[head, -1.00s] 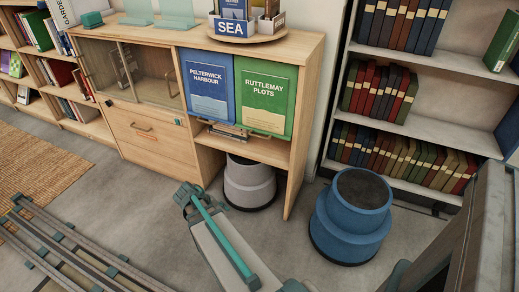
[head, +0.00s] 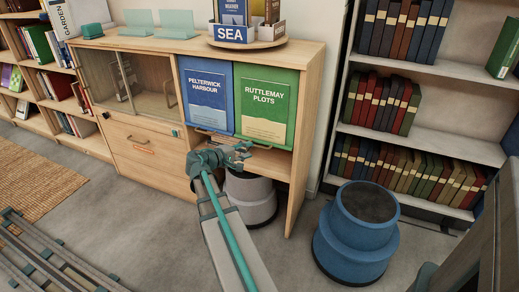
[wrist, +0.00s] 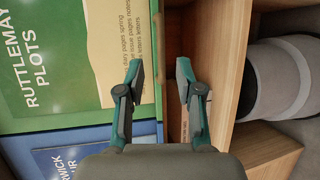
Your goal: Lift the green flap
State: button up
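The green flap (head: 268,92), labelled "RUTTLEMAY PLOTS", hangs shut on the right side of the wooden cabinet. It fills the upper left of the wrist view (wrist: 60,100). My gripper (head: 246,151) is at the flap's lower edge, near its left end. In the wrist view my gripper (wrist: 160,72) is open and empty. One finger overlaps the flap's face and the other overlaps the open shelf space, with the flap's lower edge between them in the picture. I cannot tell whether a finger touches the flap. My gripper partly hides the lower edge in the head view.
A blue flap (head: 206,95) hangs directly left of the green one. Below is an open shelf space, with a grey stool (head: 257,199) underneath. A blue stool (head: 358,232) stands right of the cabinet (head: 299,165). A round tray (head: 262,41) holding a SEA box rests on top.

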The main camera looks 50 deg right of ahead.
aim_at(259, 147)
jog(key=b+x, duration=0.1)
jog(key=x, duration=0.6)
jog(key=shift+d+f, duration=0.1)
jog(key=shift+d, duration=0.1)
grip_shut()
